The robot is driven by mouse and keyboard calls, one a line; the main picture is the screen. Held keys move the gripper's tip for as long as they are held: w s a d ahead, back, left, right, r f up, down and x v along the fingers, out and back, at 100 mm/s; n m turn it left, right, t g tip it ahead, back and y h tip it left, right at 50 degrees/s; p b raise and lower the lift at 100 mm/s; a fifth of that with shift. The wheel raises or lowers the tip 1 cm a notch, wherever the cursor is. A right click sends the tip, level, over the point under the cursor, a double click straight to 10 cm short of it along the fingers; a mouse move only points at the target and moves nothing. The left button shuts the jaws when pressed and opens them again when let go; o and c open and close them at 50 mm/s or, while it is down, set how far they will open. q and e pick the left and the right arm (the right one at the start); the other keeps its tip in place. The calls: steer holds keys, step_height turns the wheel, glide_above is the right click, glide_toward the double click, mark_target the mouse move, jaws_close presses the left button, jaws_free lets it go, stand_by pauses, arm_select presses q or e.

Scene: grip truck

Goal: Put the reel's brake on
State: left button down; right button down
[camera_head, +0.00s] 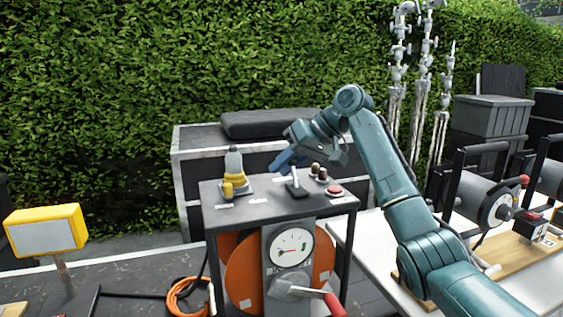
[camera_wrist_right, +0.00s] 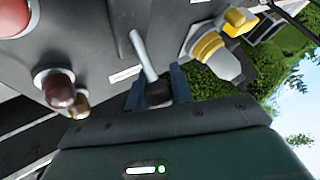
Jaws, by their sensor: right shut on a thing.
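The orange reel (camera_head: 245,278) sits in a dark stand with a flat top panel (camera_head: 275,206). A pale metal lever (camera_head: 295,180) rises from a dark base on that panel. In the right wrist view the lever (camera_wrist_right: 143,55) ends in a dark knob (camera_wrist_right: 158,93) between the blue fingers. My right gripper (camera_head: 283,160) is above the panel, shut on the lever's knob. The fingers partly hide the knob. A round dial (camera_head: 291,248) and a crank with a red grip (camera_head: 334,304) are on the stand's front. My left gripper is not in view.
On the panel, a grey-and-yellow lamp-like object (camera_head: 234,164) stands left of the lever. Dark round knobs (camera_head: 322,174) and a red button (camera_head: 334,190) are on its right. A grey crate (camera_head: 188,163) stands behind. A yellow box on a post (camera_head: 45,230) is at left.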

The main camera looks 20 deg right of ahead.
stand_by(0.4)
steer(key=c, duration=1.2)
jaws_free()
steer(key=b+v, duration=0.1)
steer(key=v, duration=1.2)
steer(key=shift+s+f, duration=0.1)
